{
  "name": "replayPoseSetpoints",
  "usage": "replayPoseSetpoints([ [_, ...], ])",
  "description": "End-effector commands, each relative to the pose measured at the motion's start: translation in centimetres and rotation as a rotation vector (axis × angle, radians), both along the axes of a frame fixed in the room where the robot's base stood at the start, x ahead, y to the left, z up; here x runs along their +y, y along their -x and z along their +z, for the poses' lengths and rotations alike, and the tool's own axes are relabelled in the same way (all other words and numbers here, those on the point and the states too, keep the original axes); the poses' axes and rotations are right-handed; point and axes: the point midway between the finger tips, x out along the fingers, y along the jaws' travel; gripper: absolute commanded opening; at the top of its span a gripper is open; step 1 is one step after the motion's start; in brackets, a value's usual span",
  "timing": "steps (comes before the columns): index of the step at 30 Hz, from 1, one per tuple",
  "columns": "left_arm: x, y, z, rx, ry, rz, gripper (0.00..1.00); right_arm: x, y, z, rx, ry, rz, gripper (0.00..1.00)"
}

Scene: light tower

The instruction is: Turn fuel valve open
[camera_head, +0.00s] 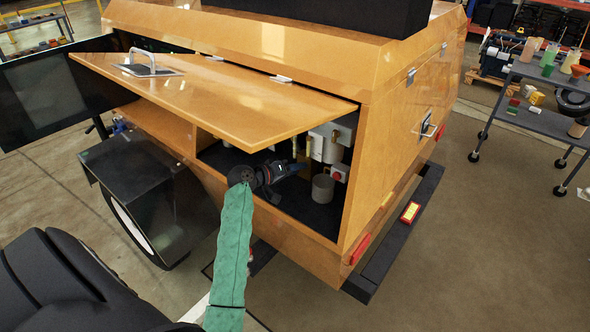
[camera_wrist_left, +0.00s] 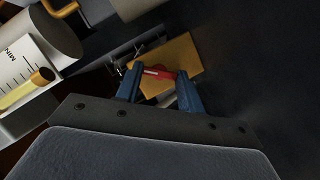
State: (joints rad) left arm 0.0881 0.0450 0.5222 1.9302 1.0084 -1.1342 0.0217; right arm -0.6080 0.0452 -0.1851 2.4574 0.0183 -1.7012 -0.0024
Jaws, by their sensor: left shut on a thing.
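The fuel valve shows in the left wrist view as a red handle (camera_wrist_left: 158,72) in front of a yellow plate (camera_wrist_left: 183,56). My left gripper (camera_wrist_left: 160,88) has its two blue fingers on either side of the red handle and is shut on it. In the head view my left gripper (camera_head: 302,168) reaches into the open compartment of the orange cabinet (camera_head: 330,232), under the raised door. The gripper and the shadow hide the valve there. My right gripper is in neither view.
The raised orange door (camera_head: 225,95) hangs over my left arm. A grey cylinder (camera_head: 322,188) and a box with a red button (camera_head: 337,174) are close right of the gripper.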

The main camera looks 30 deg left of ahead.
Motion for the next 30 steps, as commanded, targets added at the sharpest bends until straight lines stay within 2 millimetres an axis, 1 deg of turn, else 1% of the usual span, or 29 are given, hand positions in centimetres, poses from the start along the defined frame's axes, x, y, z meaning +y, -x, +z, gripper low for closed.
replayPoseSetpoints([
  [5,0.0,0.0,0.0,0.000,-0.018,0.001,0.15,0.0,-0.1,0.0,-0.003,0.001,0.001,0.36],
  [11,0.0,0.0,0.0,-0.007,-0.098,-0.001,0.15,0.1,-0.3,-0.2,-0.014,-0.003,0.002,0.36],
  [19,-0.1,0.1,0.3,-0.024,-0.310,-0.001,0.15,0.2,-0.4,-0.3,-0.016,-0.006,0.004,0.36],
  [26,-0.3,0.1,0.5,-0.039,-0.499,-0.002,0.15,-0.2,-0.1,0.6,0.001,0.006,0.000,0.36],
  [28,-0.3,0.1,0.5,-0.044,-0.552,0.000,0.15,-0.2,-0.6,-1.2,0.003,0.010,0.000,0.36],
  [30,-0.3,0.1,0.6,-0.049,-0.605,-0.001,0.15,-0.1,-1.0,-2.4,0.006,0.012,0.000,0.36],
])
